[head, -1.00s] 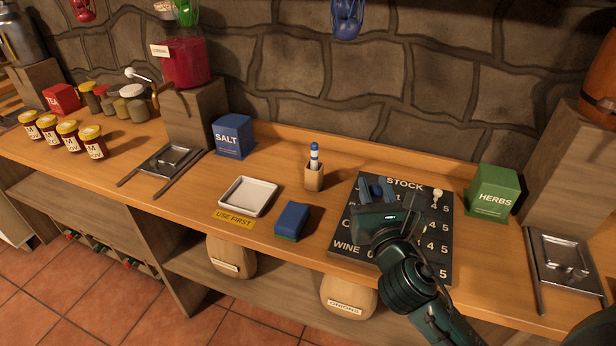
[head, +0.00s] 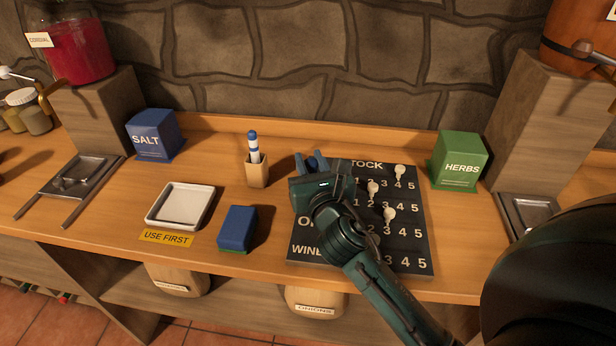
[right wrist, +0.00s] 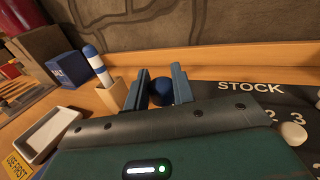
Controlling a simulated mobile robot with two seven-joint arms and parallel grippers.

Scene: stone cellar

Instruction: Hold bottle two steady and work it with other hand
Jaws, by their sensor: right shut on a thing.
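No bottle that I can pick out as bottle two shows in either view. My right gripper (head: 309,159) is at the top left corner of the black stock board (head: 408,240). In the right wrist view its two blue fingers (right wrist: 160,86) are closed around a small dark blue round thing (right wrist: 162,92). The body of that thing is mostly hidden by the gripper, so I cannot tell what it is. My left gripper is not in view.
A pen holder (head: 257,172) with a blue and white marker stands just left of the gripper. A blue sponge (head: 237,229), a white tray (head: 181,206), a salt box (head: 153,136) and a green herbs box (head: 459,160) are on the counter. White pegs (head: 389,214) sit on the board.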

